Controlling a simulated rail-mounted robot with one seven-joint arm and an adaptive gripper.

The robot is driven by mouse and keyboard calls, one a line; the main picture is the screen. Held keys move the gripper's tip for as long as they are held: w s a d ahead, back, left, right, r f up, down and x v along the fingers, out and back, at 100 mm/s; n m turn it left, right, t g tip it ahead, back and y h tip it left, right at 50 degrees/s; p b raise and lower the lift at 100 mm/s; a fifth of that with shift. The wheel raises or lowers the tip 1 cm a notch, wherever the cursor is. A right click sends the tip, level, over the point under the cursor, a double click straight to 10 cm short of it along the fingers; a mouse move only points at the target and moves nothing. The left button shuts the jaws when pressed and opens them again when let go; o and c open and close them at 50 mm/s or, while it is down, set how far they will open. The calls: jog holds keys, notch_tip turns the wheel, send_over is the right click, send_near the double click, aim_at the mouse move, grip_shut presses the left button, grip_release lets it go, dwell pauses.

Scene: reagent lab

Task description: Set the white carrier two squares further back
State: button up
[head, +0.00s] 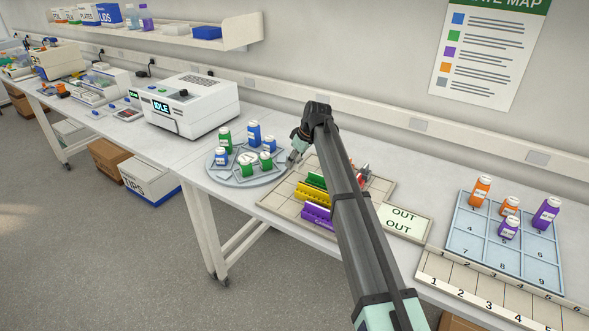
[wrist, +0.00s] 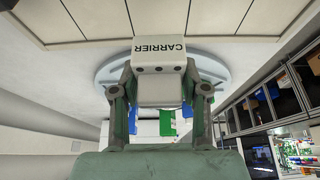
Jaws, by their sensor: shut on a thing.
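The white carrier (wrist: 159,53), lettered CARRIER, sits between the two fingers of my gripper (wrist: 160,88) in the wrist view. The gripper is shut on it. On the board stand a green carrier (head: 316,181), a yellow carrier (head: 314,195) and a purple carrier (head: 317,214). A red item (head: 363,176) shows partly behind my arm. Whether the white carrier touches the board cannot be told.
A round rack (head: 218,174) with green and blue bottles stands close left of the board. An OUT card (head: 403,221) lies at its right. Further right is a blue numbered tray (head: 478,232) with orange and purple bottles. A white IDLE machine (head: 193,105) stands left.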

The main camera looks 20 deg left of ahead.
aim_at(294, 178)
jog(key=shift+f+p, duration=0.55)
jog(key=shift+f, duration=2.05)
jog(key=shift+f, duration=0.15)
jog(key=o, duration=1.1)
jog(key=shift+o, duration=0.2)
jog(key=w+b+v, duration=0.1)
jog(key=b+v, duration=0.1)
jog(key=v, duration=1)
jog(key=shift+s+r+b, duration=0.2)
jog(key=shift+s+b, duration=0.15)
jog(key=shift+s, duration=0.1)
